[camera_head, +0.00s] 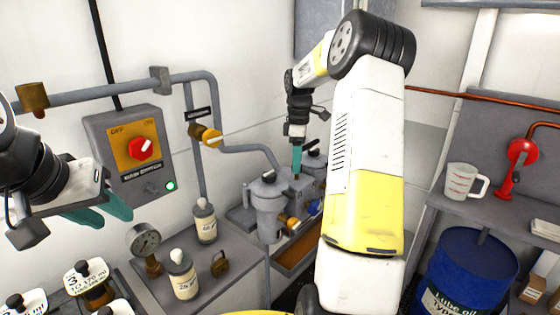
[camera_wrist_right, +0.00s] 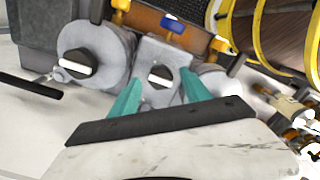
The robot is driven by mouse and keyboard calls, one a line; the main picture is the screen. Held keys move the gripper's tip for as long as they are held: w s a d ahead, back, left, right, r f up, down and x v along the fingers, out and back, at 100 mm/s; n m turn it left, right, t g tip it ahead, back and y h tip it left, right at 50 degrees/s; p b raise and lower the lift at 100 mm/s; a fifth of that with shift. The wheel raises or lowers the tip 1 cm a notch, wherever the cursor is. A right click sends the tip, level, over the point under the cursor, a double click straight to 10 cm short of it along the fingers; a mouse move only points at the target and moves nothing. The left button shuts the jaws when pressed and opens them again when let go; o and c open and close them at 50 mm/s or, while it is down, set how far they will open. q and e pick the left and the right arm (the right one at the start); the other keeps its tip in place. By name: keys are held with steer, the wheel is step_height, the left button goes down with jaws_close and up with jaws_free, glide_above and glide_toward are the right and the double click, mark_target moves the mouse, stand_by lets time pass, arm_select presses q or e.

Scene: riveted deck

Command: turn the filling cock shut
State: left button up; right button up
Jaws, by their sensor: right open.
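No label I can read says which fitting is the filling cock. A yellow cock (camera_head: 211,139) with a pale handle sits on the wall pipe under a small dark plate. Grey pots (camera_head: 271,205) stand at the centre, with yellow and blue cocks low on their front. In the right wrist view, black knobs with white bars top the pots, one on the larger pot (camera_wrist_right: 78,65) and one on the middle housing (camera_wrist_right: 160,76). My right gripper (camera_wrist_right: 160,98) is open, its fingers either side of the middle knob; contact cannot be told. My left gripper (camera_head: 108,212) is open and empty at the left.
A switch box (camera_head: 125,150) with a red knob hangs on the wall. Bottles (camera_head: 182,275), a gauge (camera_head: 143,240) and a padlock (camera_head: 220,264) are on the left bench. A blue drum (camera_head: 465,275) and a measuring jug (camera_head: 463,183) are at the right.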

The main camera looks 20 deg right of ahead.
steer(key=shift+f, duration=0.35)
jaws_close()
